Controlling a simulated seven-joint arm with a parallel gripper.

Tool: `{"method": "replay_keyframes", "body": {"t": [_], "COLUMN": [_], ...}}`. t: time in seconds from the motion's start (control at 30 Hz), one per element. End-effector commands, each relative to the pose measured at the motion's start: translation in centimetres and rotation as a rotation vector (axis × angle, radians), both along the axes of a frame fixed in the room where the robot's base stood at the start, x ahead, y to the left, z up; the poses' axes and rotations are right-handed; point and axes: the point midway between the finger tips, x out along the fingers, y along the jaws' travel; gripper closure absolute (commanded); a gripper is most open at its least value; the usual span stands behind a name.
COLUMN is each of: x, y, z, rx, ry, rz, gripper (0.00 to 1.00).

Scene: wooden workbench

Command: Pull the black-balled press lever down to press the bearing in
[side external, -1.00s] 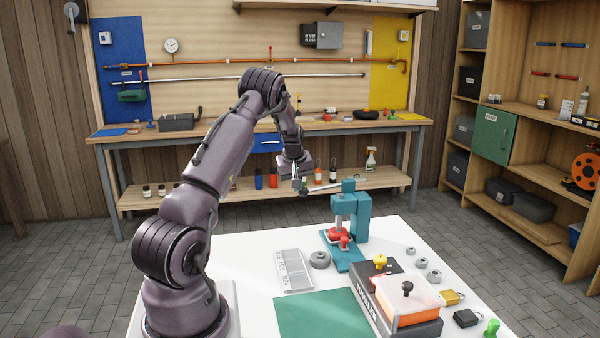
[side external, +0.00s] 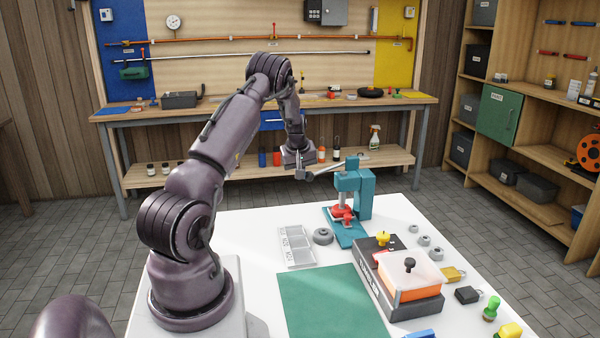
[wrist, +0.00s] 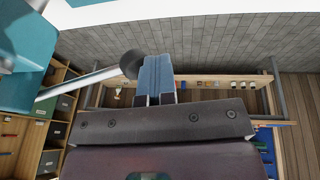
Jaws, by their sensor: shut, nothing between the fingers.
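The teal press (side external: 364,195) stands at the far edge of the white table. Its grey lever (side external: 335,168) slopes down to the left, with the black ball (side external: 310,176) at its low end. A red part (side external: 342,212) sits under the ram; the bearing itself is too small to make out. My gripper (side external: 301,174) is at the ball end of the lever. In the wrist view the blue-grey fingers (wrist: 157,76) are shut and empty. The black ball (wrist: 132,64) is beside their tips on the left, touching or nearly so. The lever rod (wrist: 78,82) runs left to the press (wrist: 28,50).
A grey ring (side external: 322,236) and a pale tray (side external: 297,246) lie left of the press. A dark box with an orange container (side external: 410,278) stands in front of it, near several small rings and padlocks. The green mat (side external: 325,300) is clear.

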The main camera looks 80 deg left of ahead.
Motion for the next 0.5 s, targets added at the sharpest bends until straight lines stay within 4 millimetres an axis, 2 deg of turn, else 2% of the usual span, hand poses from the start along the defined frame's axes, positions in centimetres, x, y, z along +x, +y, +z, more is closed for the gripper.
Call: {"method": "replay_keyframes", "body": {"t": [0.23, 0.37, 0.5], "x": [-0.8, -2.6, -4.9], "y": [0.0, 0.0, -0.9], "z": [1.1, 3.0, 5.4], "rx": [0.000, 0.001, 0.002], "ry": [-0.002, -0.002, -0.003], "rz": [0.000, 0.004, 0.003], "gripper": [1.00, 1.00, 1.00]}}
